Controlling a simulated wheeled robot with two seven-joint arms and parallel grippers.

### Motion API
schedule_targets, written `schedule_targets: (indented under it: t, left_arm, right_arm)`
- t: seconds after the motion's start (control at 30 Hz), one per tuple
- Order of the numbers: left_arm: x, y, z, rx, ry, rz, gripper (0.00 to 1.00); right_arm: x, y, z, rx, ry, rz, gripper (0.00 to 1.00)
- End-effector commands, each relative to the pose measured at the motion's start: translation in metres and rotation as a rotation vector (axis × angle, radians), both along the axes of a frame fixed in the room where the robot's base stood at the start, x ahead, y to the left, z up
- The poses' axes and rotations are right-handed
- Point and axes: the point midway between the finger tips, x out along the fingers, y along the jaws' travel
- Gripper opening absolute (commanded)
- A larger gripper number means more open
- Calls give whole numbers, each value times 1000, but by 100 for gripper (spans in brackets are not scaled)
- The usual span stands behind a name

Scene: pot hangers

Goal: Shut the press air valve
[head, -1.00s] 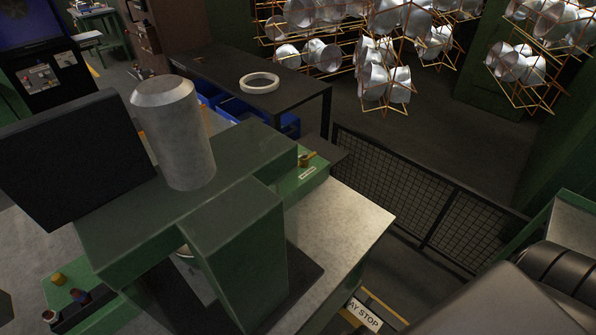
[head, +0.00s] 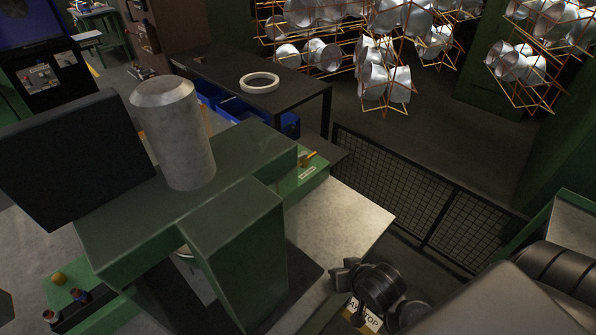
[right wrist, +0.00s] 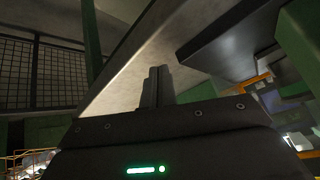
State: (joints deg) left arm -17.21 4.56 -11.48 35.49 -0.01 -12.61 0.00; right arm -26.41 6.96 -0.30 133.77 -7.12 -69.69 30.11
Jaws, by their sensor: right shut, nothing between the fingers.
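The green press (head: 240,255) with a grey cylinder (head: 175,135) on top fills the middle of the head view. A small brass-yellow lever (head: 309,158), which looks like the air valve, sits on a green side block behind the press, above a small pale label (head: 307,172). Its exact angle is too small to tell. My right gripper (head: 341,271) is low at the right front of the press table, well short of the lever. In the right wrist view its fingers (right wrist: 157,86) are together and empty. My left gripper is out of view.
A pale press table (head: 345,225) lies beside the press. A black mesh fence (head: 420,205) runs behind it at the right. A dark table (head: 215,85) holds a white ring (head: 259,83). Pots hang on wire racks (head: 375,85) at the back. A sign (head: 366,314) is partly covered by my right arm.

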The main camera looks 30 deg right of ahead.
Motion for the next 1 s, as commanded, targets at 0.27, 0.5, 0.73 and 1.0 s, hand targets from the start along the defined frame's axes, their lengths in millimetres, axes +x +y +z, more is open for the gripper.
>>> schedule_targets:
  t: [0.27,0.5,0.73,1.0]
  left_arm:
    - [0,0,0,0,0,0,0]
    - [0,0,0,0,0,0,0]
    - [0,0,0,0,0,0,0]
    - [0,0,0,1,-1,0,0]
  right_arm:
    - [94,-27,27,389,-334,-316,0]
    - [159,-47,70,933,-559,-493,0]
    - [175,-54,88,1159,-600,-526,0]
    - [176,-54,89,1171,-601,-527,0]
